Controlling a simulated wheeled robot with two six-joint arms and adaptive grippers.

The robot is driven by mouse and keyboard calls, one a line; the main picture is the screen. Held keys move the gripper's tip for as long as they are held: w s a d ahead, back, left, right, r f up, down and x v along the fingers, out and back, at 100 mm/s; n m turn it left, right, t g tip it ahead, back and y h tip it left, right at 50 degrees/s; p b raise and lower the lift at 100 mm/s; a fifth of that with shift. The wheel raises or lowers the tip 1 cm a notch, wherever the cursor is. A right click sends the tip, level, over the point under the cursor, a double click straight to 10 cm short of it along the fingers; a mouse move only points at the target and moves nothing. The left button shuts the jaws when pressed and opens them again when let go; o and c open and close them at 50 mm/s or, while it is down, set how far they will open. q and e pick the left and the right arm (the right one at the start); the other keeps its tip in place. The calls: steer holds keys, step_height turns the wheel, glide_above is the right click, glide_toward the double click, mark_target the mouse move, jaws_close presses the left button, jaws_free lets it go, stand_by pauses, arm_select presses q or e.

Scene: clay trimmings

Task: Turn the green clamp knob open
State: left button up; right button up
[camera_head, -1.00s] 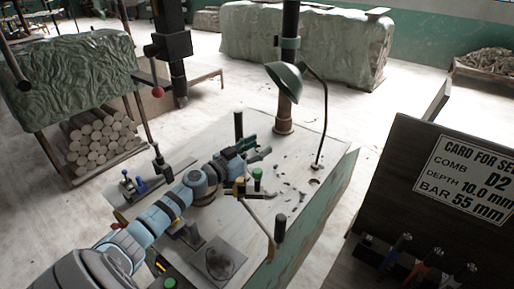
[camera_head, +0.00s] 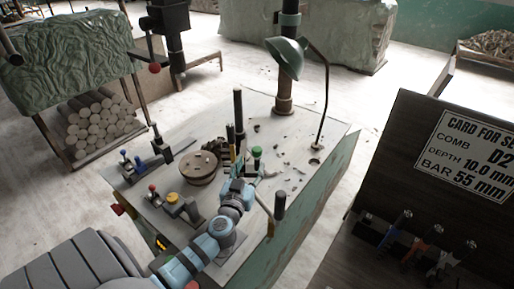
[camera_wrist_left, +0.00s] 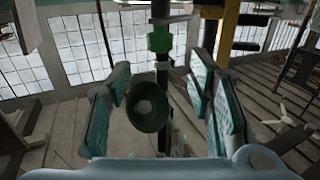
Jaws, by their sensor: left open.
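The green clamp knob (camera_head: 257,152) is a small bright green cap on the bench (camera_head: 316,183), beside the black and yellow upright posts. My left gripper (camera_head: 248,167) is open just in front of and below the knob, partly overlapping the parts around it. I see no contact, and the exact gap is hard to judge. In the left wrist view its two teal finger pads (camera_wrist_left: 165,100) stand apart with nothing gripped between them. A green piece on a dark post shows beyond them; I cannot tell whether it is the knob. My right gripper is not in view.
A green lamp (camera_head: 287,55) on a bent stalk stands behind the knob. A round brown disc (camera_head: 199,168) and a yellow-topped fixture (camera_head: 183,207) are to the left. A dark board with a card (camera_head: 470,150) stands at the right. The bench's back right is mostly clear, with scraps.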

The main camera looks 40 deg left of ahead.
mark_target(256, 152)
arm_select(q)
steer(key=x, duration=0.8)
steer(key=shift+w, duration=0.1)
steer(key=shift+w+a, duration=0.15)
steer(key=shift+w, duration=0.15)
